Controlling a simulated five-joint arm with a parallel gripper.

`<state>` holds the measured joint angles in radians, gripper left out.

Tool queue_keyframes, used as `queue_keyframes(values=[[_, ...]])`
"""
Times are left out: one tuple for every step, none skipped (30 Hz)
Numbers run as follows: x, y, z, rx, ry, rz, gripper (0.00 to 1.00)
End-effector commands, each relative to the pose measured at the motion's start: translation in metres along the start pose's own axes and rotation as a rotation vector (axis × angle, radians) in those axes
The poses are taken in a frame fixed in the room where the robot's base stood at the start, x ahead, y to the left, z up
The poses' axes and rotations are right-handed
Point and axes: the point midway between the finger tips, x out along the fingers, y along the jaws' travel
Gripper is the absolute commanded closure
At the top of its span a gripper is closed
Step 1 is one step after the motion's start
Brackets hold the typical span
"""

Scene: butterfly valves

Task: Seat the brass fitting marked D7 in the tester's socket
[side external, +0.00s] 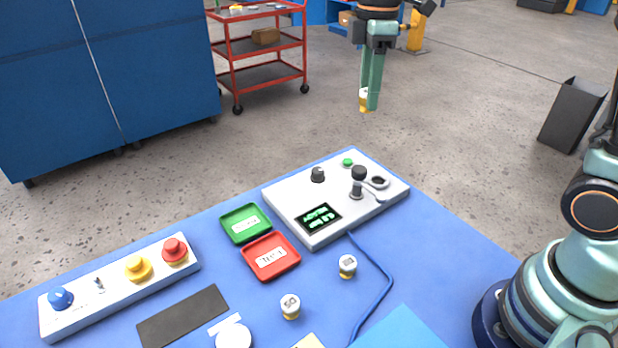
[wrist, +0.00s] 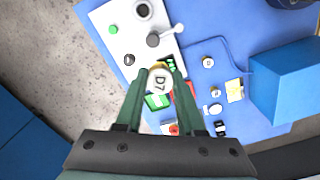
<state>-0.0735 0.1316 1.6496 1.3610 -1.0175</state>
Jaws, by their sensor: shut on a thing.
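My gripper (side external: 370,107) is shut on a brass fitting with a white cap (side external: 364,97), held high above and behind the tester in the side view. In the wrist view the cap, marked D7 (wrist: 159,79), sits between the fingertips of my gripper (wrist: 158,75). The grey tester (side external: 283,194) lies on the blue table with a lit display (side external: 319,217). A ring-shaped opening (side external: 379,181), which looks like the socket, is at its right end and appears empty; it also shows in the wrist view (wrist: 143,9). The fitting is well apart from it.
Two other capped fittings (side external: 347,265) (side external: 290,306) stand on the table. A green tray (side external: 229,232), red tray (side external: 252,269), blue cable (side external: 388,283), button panel (side external: 112,286) and blue block (side external: 403,330) lie around.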

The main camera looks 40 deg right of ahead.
Motion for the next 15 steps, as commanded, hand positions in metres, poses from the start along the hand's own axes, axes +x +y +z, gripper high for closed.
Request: queue_keyframes(values=[[0.0,0.012,0.014,0.032,0.0,0.001,1.0],[0.0,0.017,0.02,0.046,0.0,0.001,1.0],[0.001,0.024,0.029,0.061,0.0,0.0,1.0],[0.001,0.028,0.034,0.071,0.0,0.0,1.0],[0.001,0.032,0.04,0.083,0.0,0.001,1.0],[0.001,0.036,0.046,0.095,0.001,0.001,1.0],[0.001,0.04,0.051,0.105,0.001,0.001,1.0],[0.001,0.043,0.056,0.112,0.001,0.001,1.0],[0.001,0.047,0.063,0.124,0.0,0.0,1.0],[0.001,0.05,0.067,0.133,0.0,0.001,1.0],[0.001,0.052,0.072,0.142,0.001,0.001,1.0],[0.01,0.051,0.071,0.138,-0.001,-0.004,1.0],[0.017,0.05,0.07,0.136,-0.001,-0.004,1.0],[0.023,0.05,0.07,0.135,-0.001,-0.004,1.0],[0.031,0.05,0.07,0.135,-0.001,-0.004,1.0]])
